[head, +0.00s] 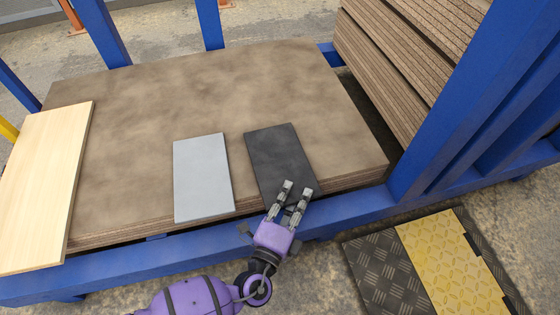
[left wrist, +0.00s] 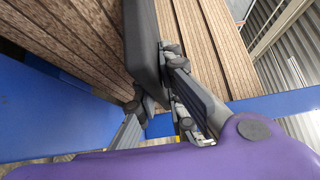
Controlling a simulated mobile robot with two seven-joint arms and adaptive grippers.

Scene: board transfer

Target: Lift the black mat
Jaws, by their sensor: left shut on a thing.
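The black mat (head: 277,154) is a dark flat rectangle over the front of the brown board stack, right of the grey panel. My left gripper (head: 297,188) is at its near edge, with its fingers shut on that edge. In the left wrist view the mat (left wrist: 146,50) shows as a thick dark slab between the fingers (left wrist: 155,88). I cannot tell how far, if at all, the mat is clear of the board. My right gripper is not in view.
The grey panel (head: 203,178) lies close left of the mat, and a pale wooden board (head: 40,190) lies at far left. A blue frame (head: 200,258) runs along the front and rises at right. Brown boards (head: 400,60) lean at upper right. The board's back (head: 210,85) is clear.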

